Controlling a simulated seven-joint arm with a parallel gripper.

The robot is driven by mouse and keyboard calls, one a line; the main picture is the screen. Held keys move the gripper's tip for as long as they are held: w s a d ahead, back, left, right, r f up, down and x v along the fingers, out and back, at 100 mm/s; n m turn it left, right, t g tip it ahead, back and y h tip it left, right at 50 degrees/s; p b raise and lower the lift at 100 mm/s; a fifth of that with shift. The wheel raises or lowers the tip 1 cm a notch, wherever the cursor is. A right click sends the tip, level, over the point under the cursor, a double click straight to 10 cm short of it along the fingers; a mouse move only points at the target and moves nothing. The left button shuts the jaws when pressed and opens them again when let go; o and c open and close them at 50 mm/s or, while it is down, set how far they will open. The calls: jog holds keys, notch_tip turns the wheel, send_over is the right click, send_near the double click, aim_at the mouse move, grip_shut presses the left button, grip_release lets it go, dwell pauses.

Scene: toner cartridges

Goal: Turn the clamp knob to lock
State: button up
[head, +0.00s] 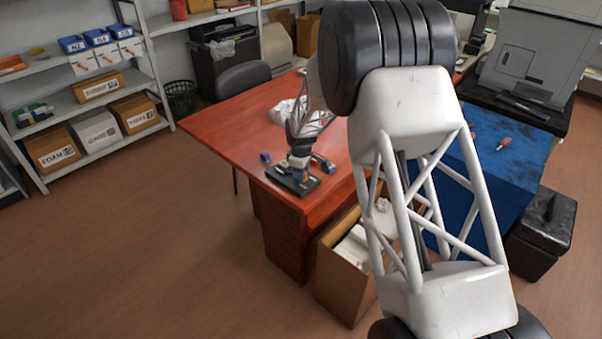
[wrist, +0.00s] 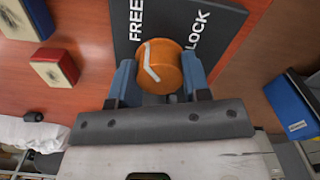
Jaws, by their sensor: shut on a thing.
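The orange clamp knob (wrist: 160,65) stands on a dark plate (wrist: 185,12) lettered FREE and LOCK in white. A bent white mark lies on the left half of its face; the mark's upper end points toward the FREE side. My gripper (wrist: 158,63) is shut on the knob, with one blue-grey finger on its left and one on its right. In the head view, my gripper (head: 299,165) is over the black plate (head: 285,183) near the table's front corner; the knob is mostly hidden there.
A blue box (wrist: 293,106) is at the right. In the head view, small blue blocks (head: 265,157) lie near the plate on the red table (head: 235,125). An open carton (head: 340,275) stands below the table.

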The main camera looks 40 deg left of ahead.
jog(key=m, duration=0.3)
jog(key=shift+m, duration=0.3)
jog(key=m, duration=0.4)
jog(key=shift+m, duration=0.3)
jog(key=m, duration=0.4)
jog(key=shift+m, duration=2.3)
jog(key=o, duration=0.9)
jog(key=shift+n, duration=0.4)
